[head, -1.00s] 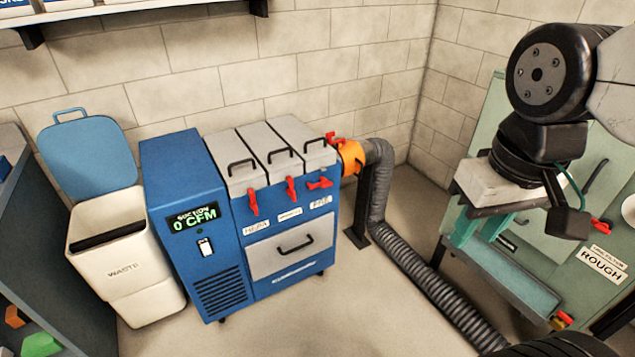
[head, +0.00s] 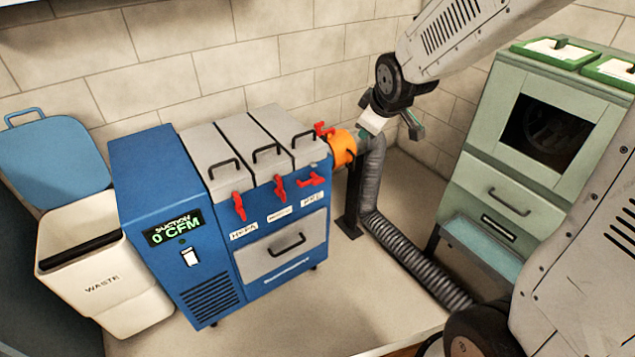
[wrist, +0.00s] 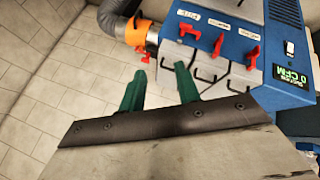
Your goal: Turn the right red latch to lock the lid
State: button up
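The right red latch (head: 311,180) lies sideways on the blue suction unit (head: 222,262), below the right grey lid (head: 288,128). The middle latch (head: 280,188) and left latch (head: 239,206) point down. In the wrist view, which looks upside down, the right latch (wrist: 188,32) also lies sideways, beyond my fingertips and apart from them. My gripper (wrist: 159,76) is open and empty, its two green fingers spread. In the head view my gripper (head: 392,116) is right of the unit, near the hose; its fingertips are hard to make out there.
An orange collar (head: 342,147) with a red handle (head: 324,129) joins the grey hose (head: 372,180) at the unit's right side. A white waste bin (head: 100,275) stands left. A green cabinet (head: 545,150) stands right. The floor before the unit is clear.

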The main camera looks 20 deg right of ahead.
jog(key=w+f+n+t+y, duration=0.1)
jog(key=w+f+n+t, duration=0.25)
jog(key=w+f, duration=0.65)
jog(key=n+t+y, duration=0.4)
jog(key=n, duration=0.4)
send_over(320, 183)
jog(key=s+d, duration=0.3)
notch_tip(320, 183, down, 16)
jog(key=f, duration=0.1)
jog(key=s+a+f+n+t+y, duration=0.1)
jog(key=s+f+n+t, duration=0.15)
jog(key=f, duration=0.35)
jog(key=x, duration=0.6)
jog(key=shift+w+a+r, duration=0.15)
jog(key=shift+w+a, duration=0.15)
jog(key=shift+w, duration=0.05)
grip_shut()
